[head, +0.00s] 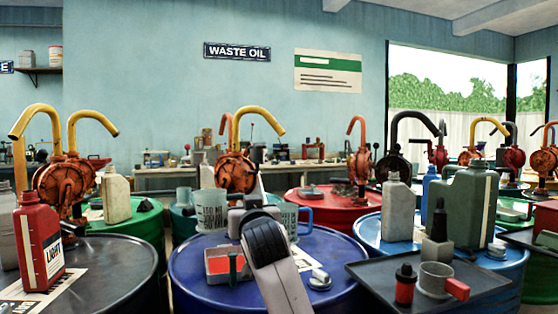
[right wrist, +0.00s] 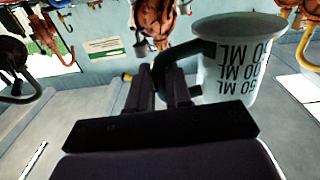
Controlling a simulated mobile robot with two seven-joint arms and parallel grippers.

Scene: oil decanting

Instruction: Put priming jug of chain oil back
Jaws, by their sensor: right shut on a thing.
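The white measuring jug (head: 209,212) with dark ML lettering is in the middle of the head view, over the back left of the blue drum (head: 190,270). In the right wrist view the jug (right wrist: 240,65) is on the right with its dark green handle (right wrist: 165,65) toward my fingers. My right gripper (right wrist: 172,95) is shut on that handle. In the head view my right gripper (head: 245,205) is beside the jug, and its wrist hides part of the drum top. I cannot tell whether the jug touches the drum. My left gripper is not in view.
A second jug with a blue handle (head: 304,213) is right of my wrist. A red-lined tray (head: 222,265) and a metal cap (head: 320,279) are on the blue drum. A dark tray (head: 385,277) with a cup and bottles is at right. A red bottle (head: 38,240) stands at left.

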